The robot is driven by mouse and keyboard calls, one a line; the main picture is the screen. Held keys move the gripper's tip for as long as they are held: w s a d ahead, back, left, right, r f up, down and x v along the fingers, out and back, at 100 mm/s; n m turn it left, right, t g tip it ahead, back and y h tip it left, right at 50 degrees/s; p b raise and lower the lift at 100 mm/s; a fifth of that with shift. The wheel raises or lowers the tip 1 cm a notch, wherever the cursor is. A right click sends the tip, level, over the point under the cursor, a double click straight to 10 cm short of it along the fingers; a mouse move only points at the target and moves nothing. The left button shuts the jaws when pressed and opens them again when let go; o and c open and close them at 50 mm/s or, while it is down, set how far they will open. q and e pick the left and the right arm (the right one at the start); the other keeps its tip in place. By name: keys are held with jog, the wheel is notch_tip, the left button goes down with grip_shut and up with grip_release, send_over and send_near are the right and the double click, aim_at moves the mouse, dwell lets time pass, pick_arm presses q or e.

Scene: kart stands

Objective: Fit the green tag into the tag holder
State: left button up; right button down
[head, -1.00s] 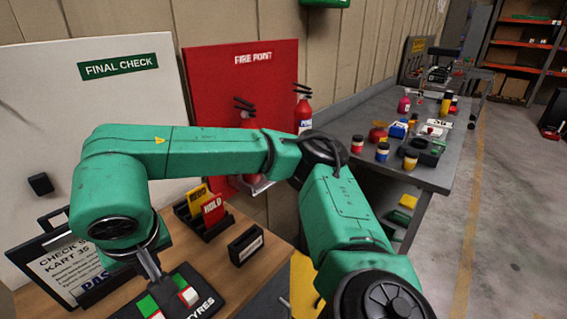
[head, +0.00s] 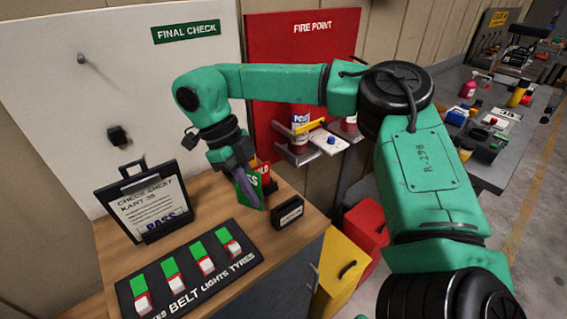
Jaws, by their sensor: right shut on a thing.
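My right gripper (head: 241,178) is shut on the green tag (head: 251,192) and holds it tilted above the wooden bench top. White lettering shows on the tag, partly hidden by the fingers. Just behind the tag, a red tag (head: 264,172) marked HOLD shows beside a bit of yellow; their black rack is mostly hidden. A small black holder (head: 289,212) with a white label stands on the bench just right of the held tag. The tag looks apart from this holder. My left gripper is out of view.
A black switch panel (head: 233,268) with several switches lies at the bench front. A clipboard (head: 117,197) with a check sheet stands at the left. Red and yellow bins (head: 338,268) stand right of the bench. A grey table (head: 502,175) with bottles is further right.

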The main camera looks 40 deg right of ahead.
jog(key=d+r+m+t+y+p, duration=0.1)
jog(key=d+m+t+y, duration=0.1)
jog(key=m, duration=0.9)
jog(key=s+d+r+m+t+y+p, duration=0.1)
jog(key=d+m+y, duration=0.3)
jog(key=m, duration=0.8)
jog(key=shift+d+r+m+t+p, duration=0.3)
jog(key=shift+d+t, duration=0.3)
jog(key=shift+d, duration=0.1)
jog(key=shift+w, duration=0.15)
jog(key=shift+y, duration=0.3)
notch_tip(320, 180, down, 6)
jog(key=b, duration=0.3)
jog(key=shift+b, duration=0.4)
jog(key=shift+r, duration=0.1)
